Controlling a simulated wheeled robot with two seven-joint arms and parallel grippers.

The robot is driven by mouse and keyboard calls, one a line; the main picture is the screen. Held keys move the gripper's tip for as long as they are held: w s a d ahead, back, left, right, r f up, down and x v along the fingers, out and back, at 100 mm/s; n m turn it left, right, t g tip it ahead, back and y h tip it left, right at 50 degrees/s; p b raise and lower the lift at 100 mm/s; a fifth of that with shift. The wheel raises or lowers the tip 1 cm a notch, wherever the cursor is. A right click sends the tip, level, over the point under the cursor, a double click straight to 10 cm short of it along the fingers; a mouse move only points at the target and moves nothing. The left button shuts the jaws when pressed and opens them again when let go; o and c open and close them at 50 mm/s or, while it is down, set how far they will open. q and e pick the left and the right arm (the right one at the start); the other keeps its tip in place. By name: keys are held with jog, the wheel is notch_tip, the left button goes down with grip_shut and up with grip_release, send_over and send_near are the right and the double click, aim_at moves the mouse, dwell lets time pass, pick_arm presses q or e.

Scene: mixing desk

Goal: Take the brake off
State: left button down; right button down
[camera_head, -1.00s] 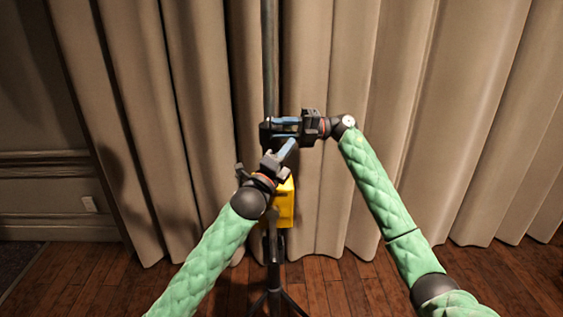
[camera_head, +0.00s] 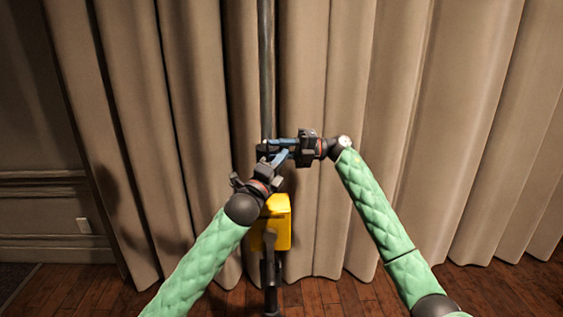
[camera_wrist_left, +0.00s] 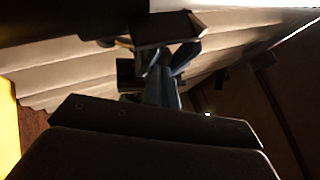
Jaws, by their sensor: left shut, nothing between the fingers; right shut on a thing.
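A dark upright pole (camera_head: 266,75) stands in front of the curtain, with a yellow box (camera_head: 279,222) low on it. A small black part (camera_head: 264,150) sits on the pole above the box; its shape is unclear. My right gripper (camera_head: 277,144) reaches in from the right and is shut at this black part, which its fingers partly hide. My left gripper (camera_head: 282,157) is shut and empty, its blue fingertips just below the right fingers; I cannot tell whether they touch anything. Its fingers also show in the left wrist view (camera_wrist_left: 166,80). No brake is clearly recognisable.
Tan curtains (camera_head: 420,110) hang close behind the pole. A panelled wall (camera_head: 40,130) is at the left. The wooden floor (camera_head: 335,294) is clear around the pole. My two grippers are very close together.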

pick_arm(q)
jog(key=shift+w+a+r, duration=0.15)
pick_arm(e)
jog(key=shift+s+f, duration=0.1)
jog(key=shift+f, duration=0.3)
jog(key=c, duration=1.4)
grip_release()
jog(key=shift+o, duration=1.4)
pick_arm(q)
jog(key=shift+w, duration=0.15)
pick_arm(e)
jog(key=shift+w, duration=0.2)
jog(key=shift+r, duration=0.1)
